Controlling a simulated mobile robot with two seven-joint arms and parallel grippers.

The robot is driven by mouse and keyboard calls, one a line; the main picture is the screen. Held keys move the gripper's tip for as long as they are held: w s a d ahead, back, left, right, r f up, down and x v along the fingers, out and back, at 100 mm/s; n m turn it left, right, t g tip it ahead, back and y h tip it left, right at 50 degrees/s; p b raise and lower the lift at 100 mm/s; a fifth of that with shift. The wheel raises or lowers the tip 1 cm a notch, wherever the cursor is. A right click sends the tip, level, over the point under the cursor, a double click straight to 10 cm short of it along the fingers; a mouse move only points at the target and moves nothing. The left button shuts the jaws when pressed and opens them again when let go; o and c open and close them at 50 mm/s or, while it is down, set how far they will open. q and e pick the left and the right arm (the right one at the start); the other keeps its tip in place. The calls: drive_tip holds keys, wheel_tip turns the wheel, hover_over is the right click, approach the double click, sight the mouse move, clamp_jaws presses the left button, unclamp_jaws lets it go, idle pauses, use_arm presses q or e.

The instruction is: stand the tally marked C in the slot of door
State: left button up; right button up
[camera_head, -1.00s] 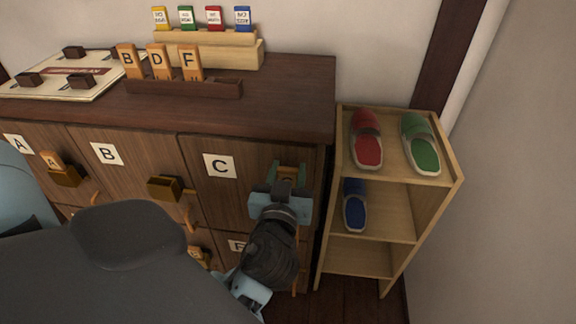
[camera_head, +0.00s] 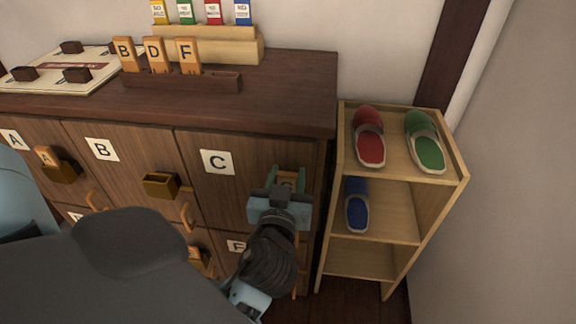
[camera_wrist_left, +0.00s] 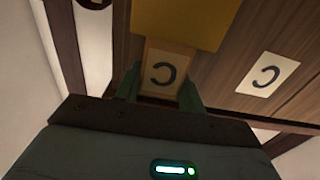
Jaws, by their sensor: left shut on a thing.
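The orange tally marked C (camera_wrist_left: 163,73) is held between the green fingers of my left gripper (camera_head: 287,182). In the left wrist view its letter appears upside down. The brass slot holder of the door (camera_wrist_left: 180,22) meets the tally's edge in that view; I cannot tell how far the tally is inside it. In the head view my left gripper is in front of door C (camera_head: 225,195), right of its white C label (camera_head: 217,162), and hides the slot holder and most of the tally. My right gripper is not in view.
Door B has an empty brass holder (camera_head: 161,186); door A's holder (camera_head: 65,172) has a tally in it. Tallies B, D and F stand in a dark rack (camera_head: 180,82) on the cabinet top. A shoe shelf (camera_head: 455,180) with slippers stands close on the right.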

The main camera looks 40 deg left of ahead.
use_arm(q)
drive_tip(key=o, duration=1.8)
drive_tip(key=shift+c, duration=0.2)
drive_tip(key=shift+r+p, duration=2.9)
drive_tip(key=shift+r, duration=0.6)
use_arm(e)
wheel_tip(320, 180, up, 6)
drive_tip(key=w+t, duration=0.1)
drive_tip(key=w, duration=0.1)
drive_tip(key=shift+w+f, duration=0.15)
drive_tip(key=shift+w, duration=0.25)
